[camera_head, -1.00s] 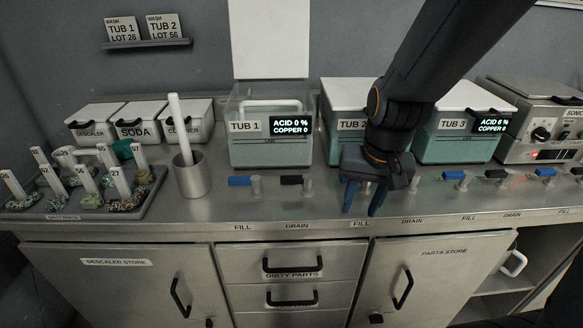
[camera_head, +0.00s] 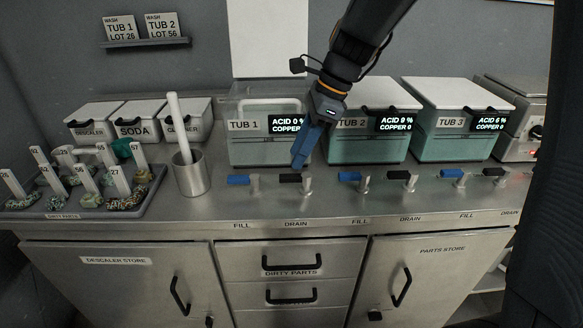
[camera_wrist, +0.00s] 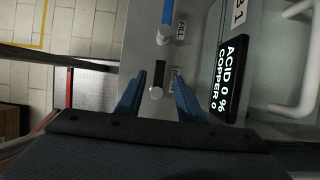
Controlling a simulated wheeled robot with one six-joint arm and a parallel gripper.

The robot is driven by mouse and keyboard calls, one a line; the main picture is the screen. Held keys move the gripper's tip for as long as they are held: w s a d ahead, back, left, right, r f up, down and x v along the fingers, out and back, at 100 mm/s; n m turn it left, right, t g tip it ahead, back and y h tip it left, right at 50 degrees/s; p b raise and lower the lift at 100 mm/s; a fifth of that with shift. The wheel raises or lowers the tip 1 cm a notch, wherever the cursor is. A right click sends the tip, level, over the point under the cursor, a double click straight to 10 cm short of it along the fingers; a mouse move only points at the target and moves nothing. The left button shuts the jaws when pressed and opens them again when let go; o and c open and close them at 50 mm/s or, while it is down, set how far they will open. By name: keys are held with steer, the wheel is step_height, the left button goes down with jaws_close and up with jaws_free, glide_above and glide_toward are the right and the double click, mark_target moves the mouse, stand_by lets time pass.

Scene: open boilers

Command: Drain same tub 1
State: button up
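Tub 1 (camera_head: 262,150) stands at the back of the counter with its white lid (camera_head: 270,40) raised; its display (camera_wrist: 228,80) reads acid 0 % and copper 0. Its blue-handled fill valve (camera_head: 239,180) and black-handled drain valve (camera_head: 290,178) are on the counter in front. My gripper (camera_head: 299,164) points down just above the drain valve, at the right front of tub 1. In the wrist view my gripper (camera_wrist: 160,82) has its blue fingers apart and empty, with the drain valve (camera_wrist: 157,92) showing between them. Whether they touch it cannot be told.
Tub 2 (camera_head: 365,149) and tub 3 (camera_head: 455,148) stand closed to the right, with their own valves in front. A metal cup (camera_head: 190,178) with a white rod and a dirty parts tray (camera_head: 75,213) are at left. The counter's front strip is clear.

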mark_target(287, 176)
steer(key=shift+x, duration=2.8)
steer(key=shift+d, duration=0.1)
jaws_close()
